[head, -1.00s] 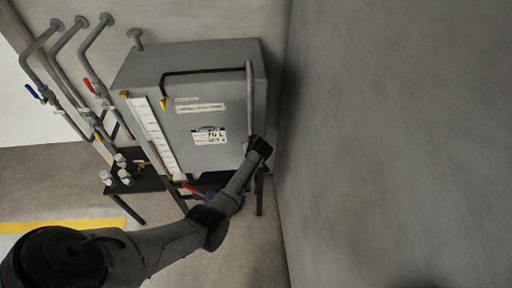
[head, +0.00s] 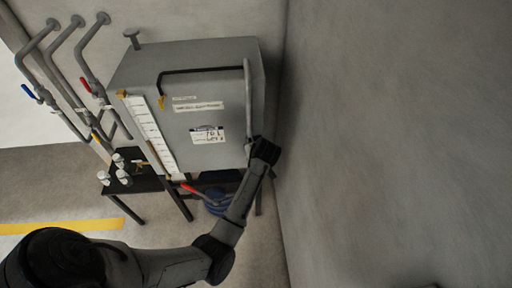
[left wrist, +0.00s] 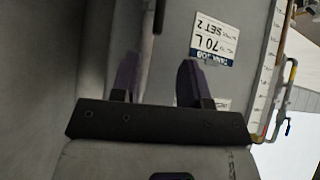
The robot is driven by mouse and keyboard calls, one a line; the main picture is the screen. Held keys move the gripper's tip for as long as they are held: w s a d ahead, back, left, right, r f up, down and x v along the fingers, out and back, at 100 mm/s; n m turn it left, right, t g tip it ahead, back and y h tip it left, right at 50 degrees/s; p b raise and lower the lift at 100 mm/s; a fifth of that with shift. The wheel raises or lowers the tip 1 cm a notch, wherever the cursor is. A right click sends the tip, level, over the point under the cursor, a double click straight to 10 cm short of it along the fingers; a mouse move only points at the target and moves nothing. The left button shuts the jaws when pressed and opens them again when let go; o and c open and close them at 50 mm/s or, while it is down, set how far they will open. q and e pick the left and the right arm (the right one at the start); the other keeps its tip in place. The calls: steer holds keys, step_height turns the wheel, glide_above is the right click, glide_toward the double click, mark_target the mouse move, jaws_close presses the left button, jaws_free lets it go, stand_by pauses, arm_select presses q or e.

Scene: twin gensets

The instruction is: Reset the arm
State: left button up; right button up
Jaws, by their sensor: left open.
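My left arm comes in from the lower left of the head view. Its wrist end (head: 262,152) is at the lower right corner of the grey tank (head: 215,90), close to the wall; the fingers are hidden there. In the left wrist view my left gripper (left wrist: 157,75) is open, with two dark purple fingers apart and nothing held. The tank face (left wrist: 215,75) with its 70 L label (left wrist: 213,40) is beyond the fingers. A grey vertical pipe (left wrist: 148,45) shows between the fingers; I cannot tell the distance to it. My right gripper is not in view.
A bare wall (head: 400,140) fills the right side. Pipes with a blue valve handle (head: 29,91) and a red valve handle (head: 85,84) are at the left. A red lever (head: 187,188) and a blue round part (head: 215,200) are under the tank. Open floor (head: 170,225) lies in front.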

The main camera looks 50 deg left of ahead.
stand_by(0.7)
arm_select(q)
steer(key=d+r+m+t+h, duration=0.35)
steer(key=d+r+m, duration=0.4)
steer(key=r, duration=0.35)
steer(key=s+d+r+m+t+h+p, duration=0.2)
steer(key=s+d+r+m+h, duration=0.15)
steer(key=s+d, duration=0.35)
steer(key=s+d+f+m+g+p, duration=0.2)
steer(key=s+f, duration=0.4)
steer(key=s, duration=0.7)
steer(key=s+d+f+m+g+h+p, duration=0.1)
steer(key=s+d+f+g, duration=0.3)
steer(key=s, duration=0.9)
steer(key=shift+d+f+m+p, duration=0.6)
steer(key=shift+d+f, duration=0.2)
steer(key=shift+f, duration=0.1)
